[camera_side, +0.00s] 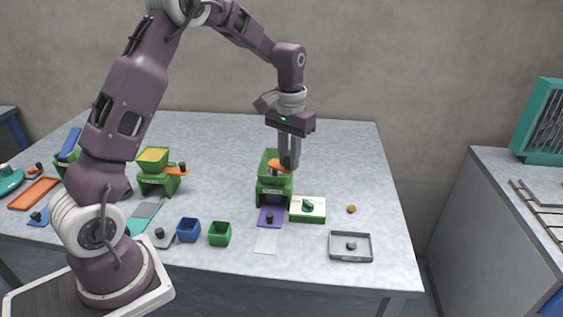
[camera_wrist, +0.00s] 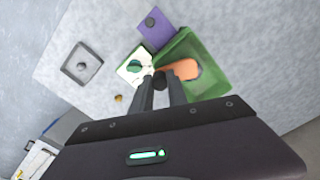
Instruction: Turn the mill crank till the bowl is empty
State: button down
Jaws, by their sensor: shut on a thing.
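A green mill (camera_side: 273,193) stands right of the table's middle, with an orange crank (camera_side: 279,166) on its upper part. The crank also shows in the wrist view (camera_wrist: 184,69), lying over the mill's green bowl (camera_wrist: 212,84). My gripper (camera_side: 289,167) points down and is shut on the crank's knob, at the crank's left end in the wrist view (camera_wrist: 160,82). The knob is mostly hidden by the fingers. The visible bowl walls are bare green; the crank and fingers hide part of the inside, so I cannot tell whether powder is there.
A second green mill (camera_side: 157,178) with yellow powder stands left. A purple slab (camera_side: 270,216) lies before the gripped mill, a white-topped green box (camera_side: 307,210) beside it. A grey tray (camera_side: 350,247), blue cup (camera_side: 188,230) and green cup (camera_side: 220,234) stand in front. The back is clear.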

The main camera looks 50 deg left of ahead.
jog(key=shift+s, duration=0.7)
jog(key=shift+s+a, duration=0.25)
jog(key=shift+s, duration=0.75)
jog(key=shift+s+a, duration=0.55)
jog(key=shift+s, duration=0.05)
